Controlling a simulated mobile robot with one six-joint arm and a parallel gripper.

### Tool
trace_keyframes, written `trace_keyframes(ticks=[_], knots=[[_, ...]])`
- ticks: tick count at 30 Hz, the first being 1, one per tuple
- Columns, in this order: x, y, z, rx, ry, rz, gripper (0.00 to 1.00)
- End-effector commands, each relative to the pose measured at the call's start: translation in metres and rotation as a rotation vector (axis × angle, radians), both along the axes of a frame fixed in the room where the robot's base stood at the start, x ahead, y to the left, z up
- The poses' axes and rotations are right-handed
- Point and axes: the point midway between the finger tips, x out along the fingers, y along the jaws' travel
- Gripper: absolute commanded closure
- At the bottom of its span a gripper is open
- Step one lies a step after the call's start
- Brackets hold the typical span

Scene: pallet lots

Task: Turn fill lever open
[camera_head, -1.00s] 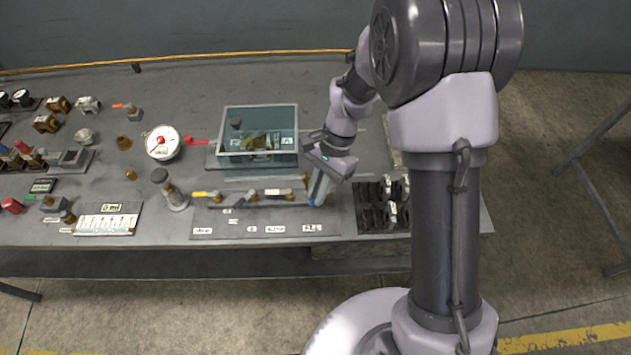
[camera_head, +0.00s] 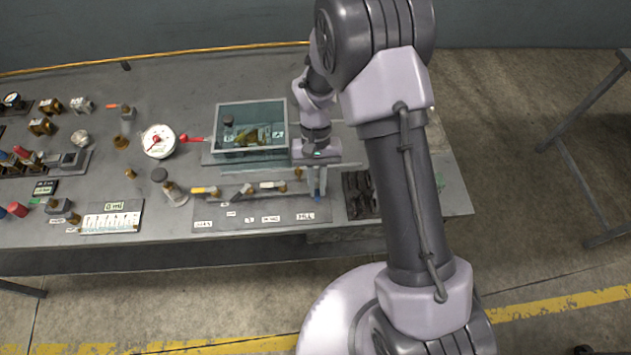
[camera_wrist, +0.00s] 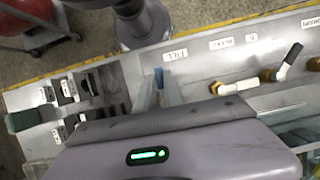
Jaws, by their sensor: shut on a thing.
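The fill lever has a blue handle (camera_head: 316,197), which also shows in the wrist view (camera_wrist: 159,78). It lies at the right end of the valve row, just behind the FILL label (camera_head: 305,216). My gripper (camera_head: 316,190) points down over it. In the wrist view my gripper (camera_wrist: 158,90) has one finger on each side of the blue handle and is shut on it. The handle's tip points toward the FILL label. The lever's pivot is hidden by my gripper's body in the wrist view.
Other valve levers, white (camera_head: 272,185) and yellow (camera_head: 204,190), stand left of my gripper. A clear-walled tank (camera_head: 220,142) stands behind them. A round gauge (camera_head: 159,141) is further left. A dark rack (camera_head: 359,195) sits close on the right.

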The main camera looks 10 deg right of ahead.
Motion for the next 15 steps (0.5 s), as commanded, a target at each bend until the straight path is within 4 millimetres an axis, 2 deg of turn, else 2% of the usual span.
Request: trace_keyframes(ticks=[15], knots=[[0.0006, -0.0015, 0.0, 0.0, -0.002, 0.048, 1.0]])
